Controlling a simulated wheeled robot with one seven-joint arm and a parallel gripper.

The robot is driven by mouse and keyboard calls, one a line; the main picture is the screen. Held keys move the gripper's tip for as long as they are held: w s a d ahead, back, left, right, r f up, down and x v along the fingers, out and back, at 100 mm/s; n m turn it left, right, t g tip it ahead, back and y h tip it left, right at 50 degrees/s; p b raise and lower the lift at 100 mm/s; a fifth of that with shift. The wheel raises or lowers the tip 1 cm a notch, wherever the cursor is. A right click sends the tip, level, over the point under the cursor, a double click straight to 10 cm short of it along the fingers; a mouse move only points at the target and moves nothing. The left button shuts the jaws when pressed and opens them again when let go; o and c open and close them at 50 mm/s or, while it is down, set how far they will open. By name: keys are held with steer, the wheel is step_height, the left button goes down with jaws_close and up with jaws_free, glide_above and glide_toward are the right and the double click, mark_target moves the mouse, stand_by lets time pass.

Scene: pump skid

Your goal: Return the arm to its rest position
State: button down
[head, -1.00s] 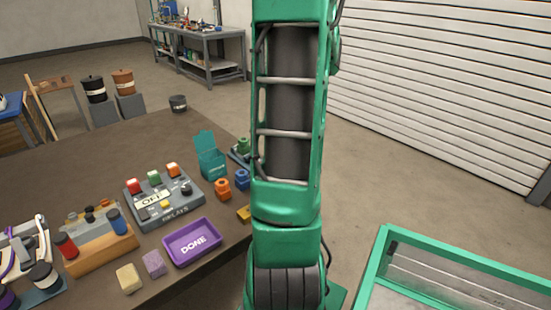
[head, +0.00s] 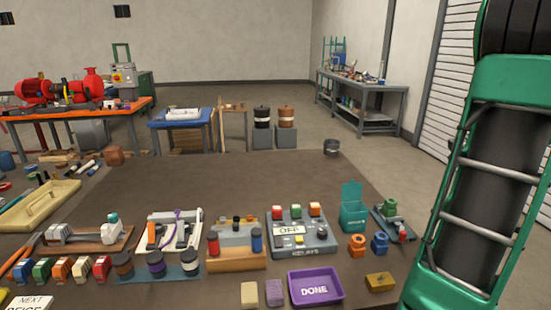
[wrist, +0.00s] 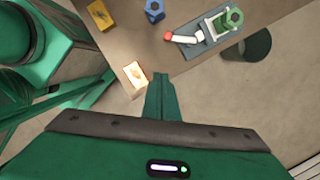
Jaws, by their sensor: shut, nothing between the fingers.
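My green arm (head: 478,190) stands at the right side of the head view, its upper links running out of frame at the top and bottom. My gripper does not show in the head view. In the wrist view my gripper (wrist: 161,84) points away from the camera, its green fingers together and nothing held between them. It appears over the table's edge (wrist: 185,65), close to a small pale block with an orange tint (wrist: 135,77). I cannot tell whether they touch.
The brown table holds a purple DONE tray (head: 315,301), a grey relay box (head: 302,246), a teal open box (head: 353,215), a yellow block (head: 380,282) and a fixture with a green nut (wrist: 232,17). Open floor lies beyond the table, toward a grey workbench (head: 364,115).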

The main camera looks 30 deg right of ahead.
steer(key=shift+w+a, duration=0.1)
steer(key=w+a+n+g, duration=0.1)
steer(key=w+a+n, duration=0.2)
steer(key=a+n, duration=1.05)
steer(key=s+a+f+n, duration=0.1)
steer(key=s+a+n, duration=0.2)
steer(key=a, duration=0.4)
steer(key=s+a+f+n+g+h, duration=0.1)
steer(key=s+a+n, duration=0.3)
steer(key=a+n, duration=0.2)
steer(key=shift+s+a, duration=0.3)
steer(key=shift+a, duration=0.25)
